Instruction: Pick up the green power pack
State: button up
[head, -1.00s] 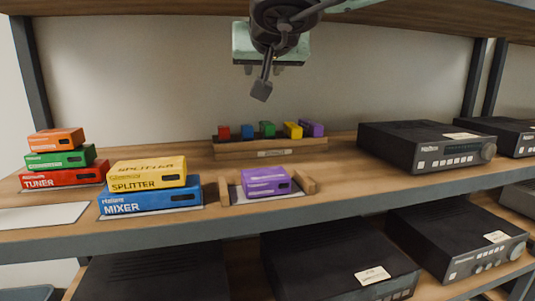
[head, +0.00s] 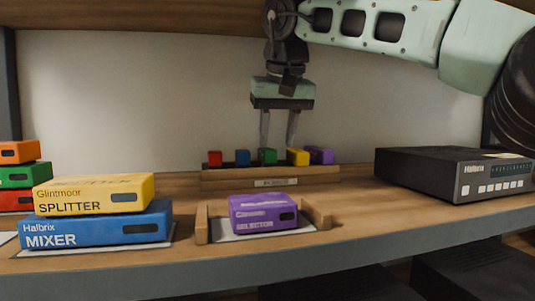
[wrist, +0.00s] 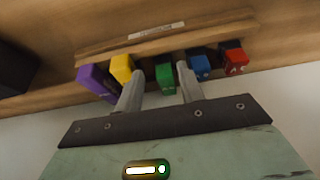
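The green power pack (head: 267,157) looks to be the small green block in the middle of a row on a wooden rack (head: 225,183) at the back of the shelf. In the wrist view the green block (wrist: 165,79) shows between my two fingers, with a gap on each side. My gripper (head: 279,143) is open and points down over the rack, with nothing held. Its fingertips (wrist: 161,72) are near the block's height, but I cannot tell whether they reach down beside it.
A blue block (head: 242,158) and a yellow block (head: 298,157) flank the green one; red (head: 215,159) and purple (head: 321,155) blocks are at the ends. A purple selector box (head: 263,214) stands in front, stacked boxes (head: 97,228) at left, a black unit (head: 455,172) at right.

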aim_at(271, 150)
jog(key=w, duration=0.1)
jog(key=w+a+p, duration=0.1)
jog(key=w, duration=0.1)
jog(key=shift+w, duration=0.25)
jog(key=b+x, duration=0.2)
jog(key=x, duration=0.3)
jog(key=shift+f+b, duration=0.1)
jog(key=shift+b, duration=0.2)
jog(key=c, duration=0.7)
